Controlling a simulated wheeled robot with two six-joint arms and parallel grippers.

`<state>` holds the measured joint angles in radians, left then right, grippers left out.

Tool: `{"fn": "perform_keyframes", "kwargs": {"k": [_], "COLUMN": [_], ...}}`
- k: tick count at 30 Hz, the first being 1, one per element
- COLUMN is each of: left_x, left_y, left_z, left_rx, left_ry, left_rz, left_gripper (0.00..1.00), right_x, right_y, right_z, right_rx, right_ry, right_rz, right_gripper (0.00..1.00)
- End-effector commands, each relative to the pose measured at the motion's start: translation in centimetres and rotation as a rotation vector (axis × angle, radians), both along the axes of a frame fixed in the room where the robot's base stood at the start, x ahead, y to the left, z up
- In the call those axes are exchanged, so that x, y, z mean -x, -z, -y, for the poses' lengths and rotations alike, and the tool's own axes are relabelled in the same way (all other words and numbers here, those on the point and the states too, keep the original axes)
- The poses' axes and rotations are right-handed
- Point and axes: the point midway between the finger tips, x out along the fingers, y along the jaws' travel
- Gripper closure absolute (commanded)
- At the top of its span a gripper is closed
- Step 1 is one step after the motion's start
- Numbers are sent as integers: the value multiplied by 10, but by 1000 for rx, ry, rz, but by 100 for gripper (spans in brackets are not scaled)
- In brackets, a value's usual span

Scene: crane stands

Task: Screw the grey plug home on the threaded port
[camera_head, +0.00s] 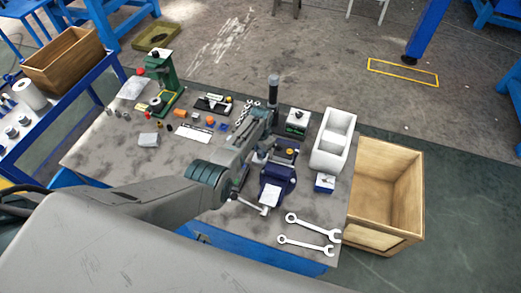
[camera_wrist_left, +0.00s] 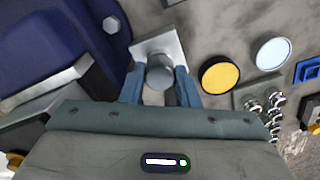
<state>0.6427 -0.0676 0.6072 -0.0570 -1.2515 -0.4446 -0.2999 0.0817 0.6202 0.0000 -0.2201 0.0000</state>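In the left wrist view the grey plug (camera_wrist_left: 159,74) is a short round cylinder, seen from above, standing over a pale square plate (camera_wrist_left: 172,43). My left gripper (camera_wrist_left: 160,84) has its two blue fingers on either side of the plug, close against it, and looks shut on it. The threaded port is hidden beneath the plug, so I cannot see how far the plug sits on it. In the head view my left gripper (camera_head: 260,153) is over the right part of the bench, beside a dark blue vise, and the plug is hidden. My right gripper is not in view.
The blue vise (camera_head: 277,181) stands close to my gripper. Two wrenches (camera_head: 307,245) lie at the near right. A white bin (camera_head: 332,143) and a wooden crate (camera_head: 385,195) are to the right. A green press (camera_head: 163,80) and small parts fill the far left.

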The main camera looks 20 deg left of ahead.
Motion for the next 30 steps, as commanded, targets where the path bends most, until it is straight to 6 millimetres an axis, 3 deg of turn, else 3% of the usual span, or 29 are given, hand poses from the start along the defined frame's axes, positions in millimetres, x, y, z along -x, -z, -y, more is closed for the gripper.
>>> {"fn": "perform_keyframes", "kwargs": {"k": [5,15,26,30], "left_x": [0,0,0,0], "left_y": [-1,0,0,0], "left_z": [0,0,0,0], "left_rx": [0,1,0,0], "left_ry": [29,409,455,547], "left_rz": [0,0,0,0], "left_gripper": [100,100,100,100], "right_x": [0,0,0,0], "right_y": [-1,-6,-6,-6], "right_z": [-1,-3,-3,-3], "right_rx": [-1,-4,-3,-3], "right_ry": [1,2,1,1], "right_rz": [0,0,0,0], "right_gripper": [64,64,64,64]}}
